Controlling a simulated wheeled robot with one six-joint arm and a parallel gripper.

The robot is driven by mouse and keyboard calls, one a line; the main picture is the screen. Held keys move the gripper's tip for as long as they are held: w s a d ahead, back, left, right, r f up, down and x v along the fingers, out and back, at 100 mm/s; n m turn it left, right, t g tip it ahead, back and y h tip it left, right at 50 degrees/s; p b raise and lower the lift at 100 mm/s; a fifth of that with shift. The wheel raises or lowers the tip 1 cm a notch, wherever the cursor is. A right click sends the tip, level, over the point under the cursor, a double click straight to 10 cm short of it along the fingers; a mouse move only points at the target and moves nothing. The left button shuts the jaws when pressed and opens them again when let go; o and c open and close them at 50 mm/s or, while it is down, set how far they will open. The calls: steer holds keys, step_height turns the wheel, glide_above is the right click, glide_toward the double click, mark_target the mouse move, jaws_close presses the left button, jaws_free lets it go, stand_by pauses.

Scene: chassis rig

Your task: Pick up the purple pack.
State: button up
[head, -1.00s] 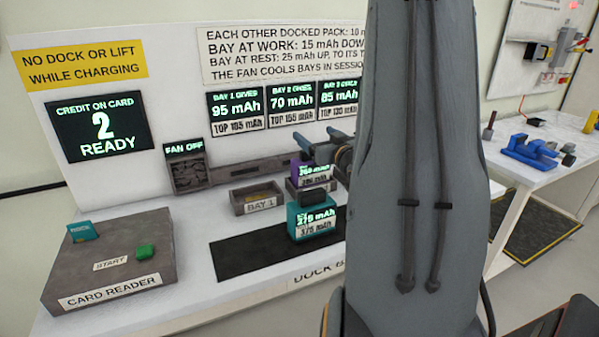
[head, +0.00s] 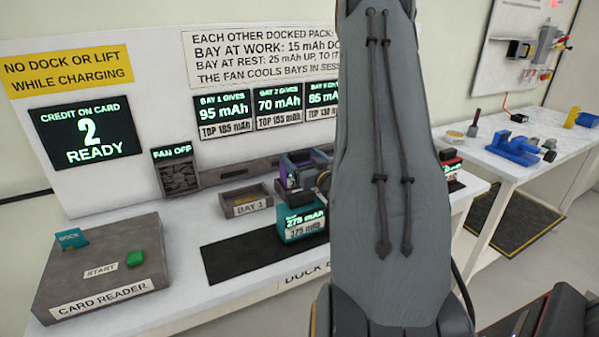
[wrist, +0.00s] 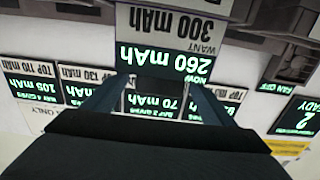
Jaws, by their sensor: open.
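The purple pack (head: 283,173) stands in a bay behind the teal pack, mostly hidden in the head view by my gripper and the teal pack. In the wrist view, which is upside down, the face of the purple pack (wrist: 165,58) reads 260 mAh now, want 300 mAh. My gripper (head: 308,165) is at the purple pack in the head view, partly hidden by my arm. In the wrist view my gripper (wrist: 157,82) is open, its two fingers apart at the pack's display face. I cannot tell whether they touch it.
The teal pack (head: 303,222), reading 275 mAh, stands on the black mat (head: 240,257) in front. Bay 1 (head: 246,201) is empty at left. A card reader (head: 100,265) is at front left. A red pack (head: 450,166) stands right of my arm. A side bench (head: 490,150) holds a blue vise.

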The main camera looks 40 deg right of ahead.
steer(key=p+x, duration=0.1)
steer(key=x, duration=0.4)
jaws_close()
stand_by(0.3)
